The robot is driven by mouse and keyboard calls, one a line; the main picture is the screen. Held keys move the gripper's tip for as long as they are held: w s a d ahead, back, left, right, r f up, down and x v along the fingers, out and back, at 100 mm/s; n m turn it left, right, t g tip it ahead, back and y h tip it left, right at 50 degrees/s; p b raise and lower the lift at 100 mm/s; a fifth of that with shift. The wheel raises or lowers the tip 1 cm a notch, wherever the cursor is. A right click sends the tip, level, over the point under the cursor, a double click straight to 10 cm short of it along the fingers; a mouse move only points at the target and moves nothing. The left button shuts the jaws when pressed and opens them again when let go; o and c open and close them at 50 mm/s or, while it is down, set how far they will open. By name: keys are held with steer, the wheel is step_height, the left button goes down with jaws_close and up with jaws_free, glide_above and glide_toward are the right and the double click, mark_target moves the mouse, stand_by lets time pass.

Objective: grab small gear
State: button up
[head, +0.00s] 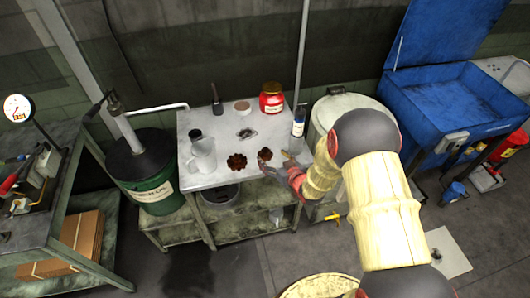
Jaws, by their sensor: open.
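Two dark brown toothed gears lie on the pale metal table (215,130). The larger gear (237,161) lies near the table's front, right of the grey jug. The small gear (265,154) lies just right of it. My gripper (263,162) is open at the table's front edge, close to the near side of the small gear. At this size I cannot tell whether its fingers touch the gear or how high they are. Nothing shows between the fingers.
A grey jug (202,155) stands on the table's left. A green drum (148,172) is left; a pale barrel (345,107) is right. The table's middle is mostly clear.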

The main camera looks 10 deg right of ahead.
mark_target(267, 152)
steer(key=shift+w+a+f, duration=0.15)
steer(key=shift+a+f, duration=0.05)
steer(key=shift+f, duration=0.15)
steer(key=shift+b+x, duration=0.35)
steer(key=shift+x, duration=0.5)
steer(key=shift+d+r+b+x, duration=0.1)
steer(key=shift+b+x, duration=0.3)
steer(key=shift+x, duration=0.95)
steer(key=shift+d+r+b+x, duration=0.15)
steer(key=shift+b+x, duration=0.2)
steer(key=shift+x, duration=1.05)
steer(key=shift+w, duration=0.15)
steer(key=c, duration=0.3)
steer(key=c, duration=1.5)
jaws_close()
